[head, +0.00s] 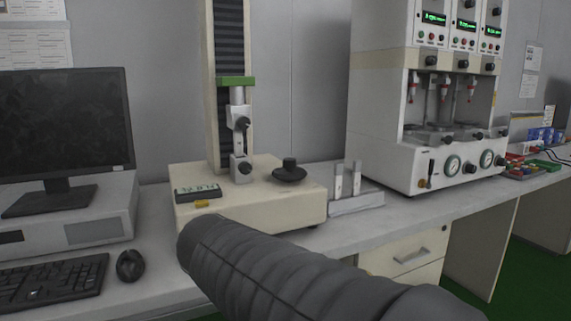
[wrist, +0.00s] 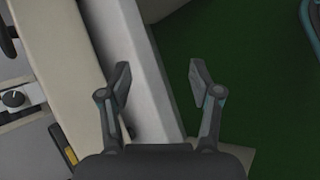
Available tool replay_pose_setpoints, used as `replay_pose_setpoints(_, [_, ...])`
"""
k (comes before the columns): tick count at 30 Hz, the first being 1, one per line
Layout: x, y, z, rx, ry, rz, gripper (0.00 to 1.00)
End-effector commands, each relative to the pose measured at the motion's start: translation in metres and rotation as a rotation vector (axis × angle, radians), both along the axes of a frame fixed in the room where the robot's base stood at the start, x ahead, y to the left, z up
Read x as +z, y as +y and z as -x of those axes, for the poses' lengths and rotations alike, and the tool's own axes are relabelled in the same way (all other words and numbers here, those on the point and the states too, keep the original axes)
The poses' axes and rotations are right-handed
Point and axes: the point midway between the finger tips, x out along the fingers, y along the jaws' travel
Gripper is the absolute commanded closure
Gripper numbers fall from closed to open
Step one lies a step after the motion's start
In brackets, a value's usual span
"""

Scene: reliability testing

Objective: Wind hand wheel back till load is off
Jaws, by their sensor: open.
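The black hand wheel (head: 289,172) with its raised knob sits on top of the cream base of the test stand (head: 262,206), at the right of the column. The stand's small display (head: 197,192) shows digits too small to read surely. Above the base, a grey clamp (head: 240,125) hangs from the green crosshead (head: 236,81), over a lower clamp (head: 241,168). My gripper (wrist: 158,84) is open and empty in the wrist view, over the bench edge and green floor, apart from the wheel. The head view does not show it.
A holder with two upright metal pieces (head: 344,188) stands right of the base. A large white machine (head: 390,120) stands further right. A monitor (head: 65,135), keyboard (head: 55,282) and mouse (head: 130,265) are at left. My arm crosses the front of the bench.

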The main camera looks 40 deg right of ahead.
Motion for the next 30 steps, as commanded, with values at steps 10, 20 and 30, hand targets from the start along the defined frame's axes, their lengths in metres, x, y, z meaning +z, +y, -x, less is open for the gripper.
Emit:
replay_pose_setpoints(10, [0.092, -0.083, -0.103, 0.303, 0.486, 0.779, 0.36])
replay_pose_setpoints(20, [0.140, -0.098, -0.157, 0.380, 0.759, 1.133, 0.36])
replay_pose_setpoints(30, [0.143, -0.136, -0.174, 0.380, 0.777, 1.150, 0.36])
